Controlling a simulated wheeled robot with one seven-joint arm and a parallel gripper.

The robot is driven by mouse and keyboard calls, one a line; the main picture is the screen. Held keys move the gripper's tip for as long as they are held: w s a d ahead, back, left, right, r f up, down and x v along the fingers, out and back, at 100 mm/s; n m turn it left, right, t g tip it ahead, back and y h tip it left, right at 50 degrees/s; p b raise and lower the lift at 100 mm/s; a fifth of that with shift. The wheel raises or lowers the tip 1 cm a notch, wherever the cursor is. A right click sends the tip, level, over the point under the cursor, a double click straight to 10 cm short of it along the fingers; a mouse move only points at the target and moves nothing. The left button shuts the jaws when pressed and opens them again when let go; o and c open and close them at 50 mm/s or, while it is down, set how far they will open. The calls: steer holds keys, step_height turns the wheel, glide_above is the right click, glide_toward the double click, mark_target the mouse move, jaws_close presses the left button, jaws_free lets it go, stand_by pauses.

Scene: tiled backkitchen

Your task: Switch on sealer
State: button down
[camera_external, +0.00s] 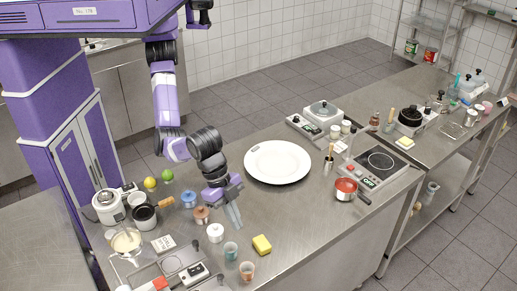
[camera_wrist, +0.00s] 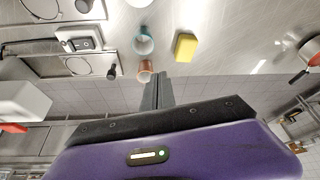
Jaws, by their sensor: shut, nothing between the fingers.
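What looks like the sealer is a low steel unit (camera_external: 172,262) with a round ring at the front left of the counter in the external view. A pale box with a dark switch (camera_external: 194,273) is on it. In the wrist view the switch box (camera_wrist: 83,40) is at the upper left; whether the switch is on or off cannot be told. My gripper (camera_external: 236,222) is shut and empty, pointing down over the counter, to the right of and apart from the sealer. In the wrist view my gripper's fingers (camera_wrist: 156,85) are together, below the cups.
Two cups (camera_external: 231,251) (camera_external: 247,270) and a yellow sponge (camera_external: 262,244) stand near my gripper. A large white plate (camera_external: 278,162) lies behind. The counter's front right is clear.

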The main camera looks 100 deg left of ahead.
steer(key=s+d+r+m+g, duration=0.1)
steer(key=s+d+r, duration=0.1)
steer(key=s+d, duration=0.2)
steer(key=s+d+r+m+g, duration=0.1)
steer(key=s+d+r+m, duration=0.1)
steer(key=s, duration=0.7)
steer(key=shift+d+r+b, duration=0.35)
steer(key=shift+d+r, duration=0.45)
steer(key=shift+d, duration=0.25)
steer(key=shift+w, duration=0.1)
steer(key=p, duration=0.1)
glide_above(190, 270)
steer(key=a, duration=0.1)
step_height(190, 270, down, 12)
steer(key=shift+r, duration=0.15)
steer(key=shift+x, duration=0.95)
steer(key=shift+s, duration=0.25)
steer(key=shift+s+d+f+y+p, duration=0.1)
steer(key=shift+f+y+p, duration=0.2)
steer(key=shift+r, duration=0.1)
